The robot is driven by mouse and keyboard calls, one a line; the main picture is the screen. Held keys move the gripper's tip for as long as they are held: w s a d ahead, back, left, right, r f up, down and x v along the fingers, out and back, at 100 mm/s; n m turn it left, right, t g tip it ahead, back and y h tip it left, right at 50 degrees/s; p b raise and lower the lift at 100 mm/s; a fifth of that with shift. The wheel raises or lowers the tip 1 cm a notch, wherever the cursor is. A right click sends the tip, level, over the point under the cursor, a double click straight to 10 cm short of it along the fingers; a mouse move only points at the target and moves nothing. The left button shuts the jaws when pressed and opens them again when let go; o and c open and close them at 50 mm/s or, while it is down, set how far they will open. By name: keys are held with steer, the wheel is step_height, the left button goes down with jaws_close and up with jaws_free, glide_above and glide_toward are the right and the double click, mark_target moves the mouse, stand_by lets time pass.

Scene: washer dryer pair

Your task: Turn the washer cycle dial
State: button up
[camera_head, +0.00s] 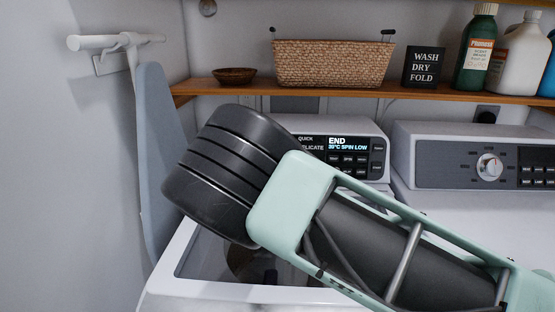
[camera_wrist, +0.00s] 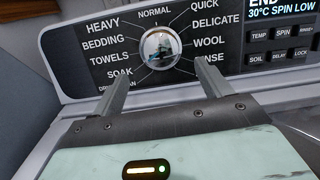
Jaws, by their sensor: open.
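The washer cycle dial (camera_wrist: 160,46) is a round chrome knob on the dark control panel, ringed by cycle names such as NORMAL, HEAVY and DELICATE. In the wrist view my gripper (camera_wrist: 161,75) is open, with one finger at the dial's lower left and the other at its lower right. The fingertips look close to the panel; I cannot tell whether they touch it. Nothing shows between the fingers except the dial beyond. In the head view the washer (camera_head: 170,288) stands behind my arm, which hides the dial and gripper. Its display (camera_head: 348,144) reads END, 20°C or 30°C SPIN LOW.
A dryer panel (camera_head: 447,167) with its own knob (camera_head: 489,167) is at the right. A wooden shelf (camera_head: 420,92) above holds a basket (camera_head: 333,64), a bowl (camera_head: 235,76), a sign (camera_head: 424,67) and bottles (camera_head: 477,50). An ironing board (camera_head: 150,150) hangs at the left.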

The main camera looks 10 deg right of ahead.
steer(key=p+x, duration=0.1)
steer(key=x, duration=0.6)
steer(key=shift+w+d, duration=0.1)
steer(key=shift+w, duration=0.05)
steer(key=shift+f, duration=0.1)
steer(key=c, duration=1)
